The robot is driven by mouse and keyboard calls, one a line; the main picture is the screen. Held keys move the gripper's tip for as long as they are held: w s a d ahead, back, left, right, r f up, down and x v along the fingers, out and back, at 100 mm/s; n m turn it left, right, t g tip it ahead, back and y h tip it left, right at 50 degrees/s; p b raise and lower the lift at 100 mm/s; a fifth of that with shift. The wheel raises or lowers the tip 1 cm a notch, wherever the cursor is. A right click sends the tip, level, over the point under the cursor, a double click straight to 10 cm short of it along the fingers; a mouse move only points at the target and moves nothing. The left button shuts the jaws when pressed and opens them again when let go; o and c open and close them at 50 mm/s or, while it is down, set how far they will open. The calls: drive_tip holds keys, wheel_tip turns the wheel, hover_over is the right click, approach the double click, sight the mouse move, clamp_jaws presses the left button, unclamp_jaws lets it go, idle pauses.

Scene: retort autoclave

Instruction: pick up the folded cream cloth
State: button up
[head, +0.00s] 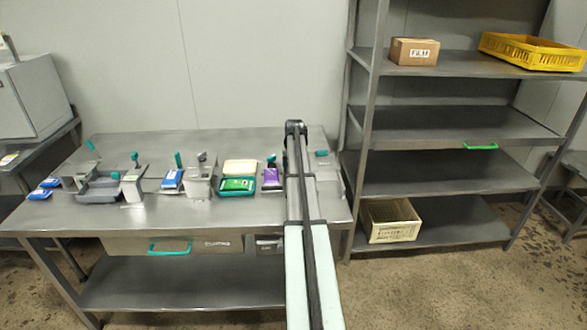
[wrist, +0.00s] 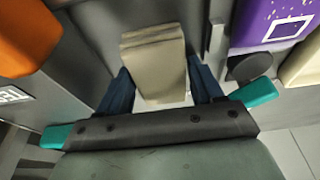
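The folded cream cloth (wrist: 155,62) shows in the wrist view, a flat layered beige stack with fold edges at its far end. My gripper (wrist: 160,72) is open, its two dark blue fingers apart, one on each side of the cloth. The fingers are very near its side edges; I cannot tell whether they touch it. In the head view my arm reaches over the right part of the steel table (head: 330,207) and hides the cloth and the fingertips.
In the wrist view a purple pack (wrist: 265,22) lies right of the cloth and an orange object (wrist: 25,38) left. Grey dividers stand close by. In the head view, several grey holders and packs line the table; a shelf rack (head: 450,125) stands right. The table's front strip is clear.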

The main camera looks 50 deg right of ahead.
drive_tip(key=c, duration=0.6)
wheel_tip(320, 180, up, 10)
drive_tip(key=shift+r, duration=0.25)
idle(0.4)
